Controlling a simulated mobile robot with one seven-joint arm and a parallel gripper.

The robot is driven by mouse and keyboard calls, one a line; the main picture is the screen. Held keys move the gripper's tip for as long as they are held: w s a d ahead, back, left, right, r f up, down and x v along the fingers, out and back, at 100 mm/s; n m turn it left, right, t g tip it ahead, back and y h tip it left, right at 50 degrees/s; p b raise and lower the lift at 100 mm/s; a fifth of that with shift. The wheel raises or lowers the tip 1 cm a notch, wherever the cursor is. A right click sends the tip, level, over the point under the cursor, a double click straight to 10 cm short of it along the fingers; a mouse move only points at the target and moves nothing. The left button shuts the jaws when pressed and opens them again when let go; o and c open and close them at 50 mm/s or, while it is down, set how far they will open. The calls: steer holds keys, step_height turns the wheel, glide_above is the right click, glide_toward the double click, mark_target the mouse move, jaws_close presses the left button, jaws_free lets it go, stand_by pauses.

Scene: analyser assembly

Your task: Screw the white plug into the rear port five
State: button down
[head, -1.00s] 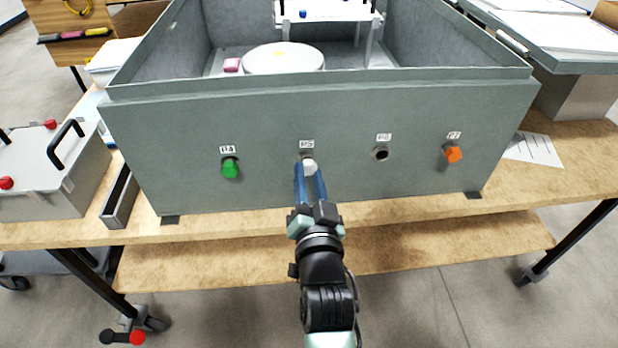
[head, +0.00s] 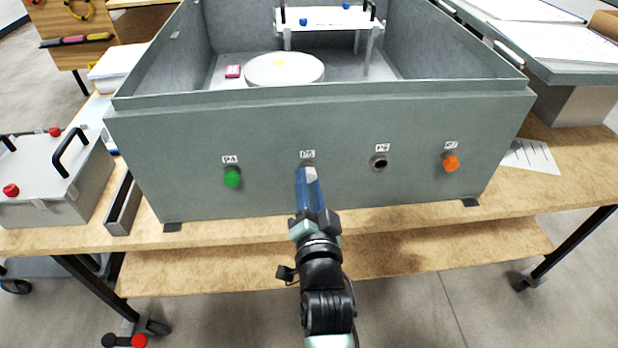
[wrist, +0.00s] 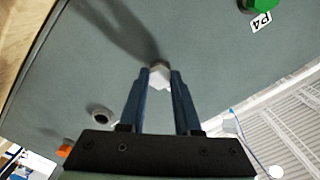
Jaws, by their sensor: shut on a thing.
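The white plug (wrist: 159,76) sits between the blue fingertips of my gripper (wrist: 160,80), which is shut on it in the wrist view. In the head view my gripper (head: 308,176) is in front of the port labelled P5, and a bit of the white plug (head: 312,173) shows beside the fingers. The plug is at the port, against or very close to the grey panel (head: 270,135). The port five opening is hidden behind the plug and fingers, so how deep the plug sits cannot be told.
A green plug (head: 232,177) is in port P4 to the left. An open port (head: 379,162) and an orange plug (head: 451,163) are to the right. A narrow grey tray (head: 124,205) and a grey case (head: 50,180) stand at the left of the wooden table.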

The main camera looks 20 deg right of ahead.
steer(key=m+p, duration=0.2)
steer(key=m, duration=0.1)
steer(key=m+p, duration=0.1)
steer(key=m, duration=0.1)
steer(key=shift+r, duration=0.25)
steer(key=m+p, duration=0.2)
steer(key=m, duration=0.3)
steer(key=shift+d+m, duration=0.1)
steer(key=shift+m, duration=0.2)
steer(key=m+p, duration=0.1)
steer(key=m, duration=0.4)
steer(key=shift+m, duration=0.3)
steer(key=m, duration=0.4)
steer(key=shift+m, duration=0.4)
steer(key=c, duration=0.7)
jaws_free()
steer(key=shift+c, duration=0.2)
